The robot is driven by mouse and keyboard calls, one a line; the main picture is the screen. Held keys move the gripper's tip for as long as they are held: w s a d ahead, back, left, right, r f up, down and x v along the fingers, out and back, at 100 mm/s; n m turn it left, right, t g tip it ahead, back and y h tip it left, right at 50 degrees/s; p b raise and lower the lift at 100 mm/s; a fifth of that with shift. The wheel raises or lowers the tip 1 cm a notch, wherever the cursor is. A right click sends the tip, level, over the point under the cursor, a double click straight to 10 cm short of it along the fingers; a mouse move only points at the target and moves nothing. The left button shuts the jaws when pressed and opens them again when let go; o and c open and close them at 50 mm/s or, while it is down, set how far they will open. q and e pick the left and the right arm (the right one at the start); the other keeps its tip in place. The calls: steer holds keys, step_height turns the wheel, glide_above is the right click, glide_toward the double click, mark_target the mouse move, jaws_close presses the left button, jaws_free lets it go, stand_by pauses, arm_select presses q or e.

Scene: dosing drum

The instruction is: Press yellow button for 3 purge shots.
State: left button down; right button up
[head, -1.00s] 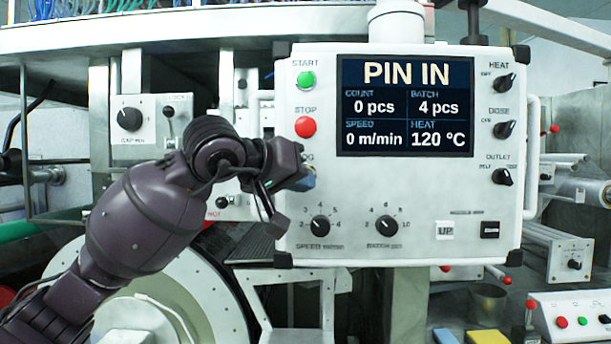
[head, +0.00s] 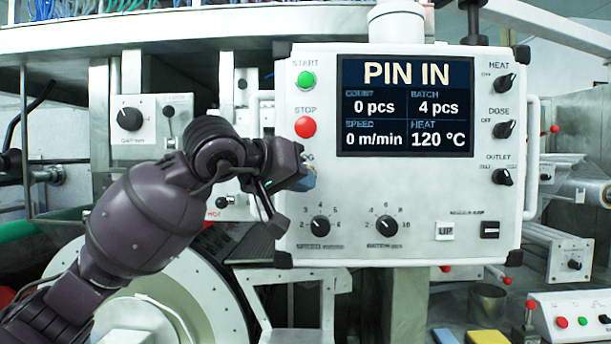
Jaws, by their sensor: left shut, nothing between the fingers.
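My left gripper (head: 296,178) is in front of the left edge of the white control panel (head: 350,190), at the jog label. It is shut and empty. It partly covers a blue button (head: 309,181) below the red stop button; I cannot tell whether it touches it. The panel's display (head: 405,106) reads "PIN IN", count 0 pcs, batch 4 pcs, speed 0 m/min, heat 120 °C. I see no clearly yellow button. My right gripper is not in view.
The panel also has a green start button (head: 306,79), a red stop button (head: 305,127), speed and batch knobs, and heat, dose and outlet switches on the right. A small button box (head: 570,303) stands at the lower right. A yellow block (head: 487,337) lies left of it.

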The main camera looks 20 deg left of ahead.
arm_select(q)
steer(key=shift+w, duration=0.2)
stand_by(0.4)
steer(key=shift+w+a, duration=0.15)
steer(key=shift+w, duration=0.05)
steer(key=shift+w+a, duration=0.1)
steer(key=shift+w, duration=0.3)
stand_by(1.1)
steer(key=shift+s, duration=0.15)
steer(key=shift+s+d, duration=0.25)
steer(key=shift+s, duration=0.4)
steer(key=s, duration=0.2)
steer(key=s+d, duration=0.1)
steer(key=s, duration=0.1)
steer(key=shift+s+d, duration=0.15)
steer(key=shift+s, duration=0.25)
stand_by(0.8)
